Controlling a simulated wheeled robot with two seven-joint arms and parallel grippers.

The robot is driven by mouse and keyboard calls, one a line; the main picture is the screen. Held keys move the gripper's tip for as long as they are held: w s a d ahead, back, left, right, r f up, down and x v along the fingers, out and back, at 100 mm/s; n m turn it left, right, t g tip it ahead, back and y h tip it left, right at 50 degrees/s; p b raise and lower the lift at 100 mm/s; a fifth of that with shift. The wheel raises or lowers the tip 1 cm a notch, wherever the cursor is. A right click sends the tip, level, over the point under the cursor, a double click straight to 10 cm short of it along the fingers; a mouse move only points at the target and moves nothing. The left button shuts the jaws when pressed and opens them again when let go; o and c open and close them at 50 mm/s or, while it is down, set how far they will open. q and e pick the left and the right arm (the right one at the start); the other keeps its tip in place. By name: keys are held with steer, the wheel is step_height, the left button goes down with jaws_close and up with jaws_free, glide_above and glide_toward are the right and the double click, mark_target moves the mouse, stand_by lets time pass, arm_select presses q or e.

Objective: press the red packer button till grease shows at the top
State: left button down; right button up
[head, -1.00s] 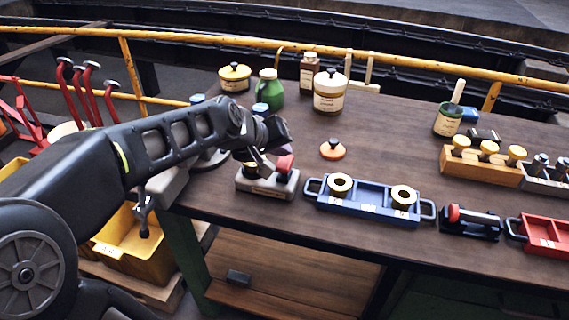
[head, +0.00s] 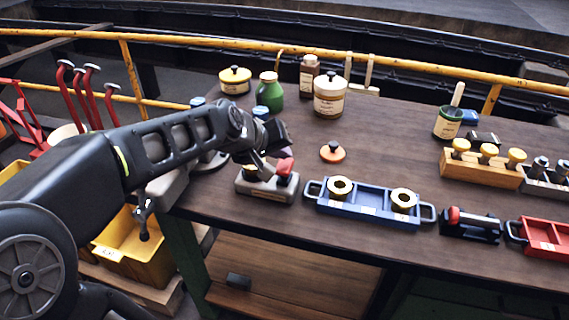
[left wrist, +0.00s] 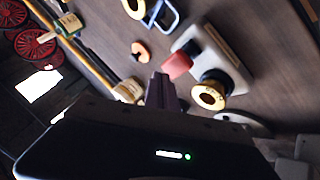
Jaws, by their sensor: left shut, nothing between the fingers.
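The packer (head: 266,189) is a grey block near the front left edge of the bench. Its red button (head: 286,166) stands up at its right end. The left wrist view shows the grey block (left wrist: 232,56), the red button (left wrist: 178,66) and a brass ring (left wrist: 208,95) with a dark centre. I cannot make out grease there. My left gripper (head: 262,168) is shut and empty, just left of the button in the head view. Its fingertips (left wrist: 161,80) show close to the button in the wrist view; I cannot tell whether they touch. My right gripper is not in view.
A blue tray (head: 370,210) with two brass rings stands right of the packer. An orange disc (head: 333,151) lies behind it. A green bottle (head: 269,90) and a cream jar (head: 330,96) stand farther back. Bare bench lies between the disc and the wooden block (head: 481,166).

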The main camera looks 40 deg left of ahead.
mark_target(286, 164)
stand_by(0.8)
arm_select(q)
steer(key=shift+f+b, duration=0.4)
steer(key=shift+f, duration=0.05)
steer(key=shift+s+f+b, duration=0.1)
steer(key=shift+f+b, duration=0.85)
steer(key=shift+f, duration=0.2)
stand_by(0.8)
steer(key=shift+d+r, duration=0.1)
steer(key=shift+r+p, duration=1.2)
steer(key=shift+r, duration=0.25)
step_height(286, 164, up, 5)
steer(key=p, duration=0.4)
stand_by(0.4)
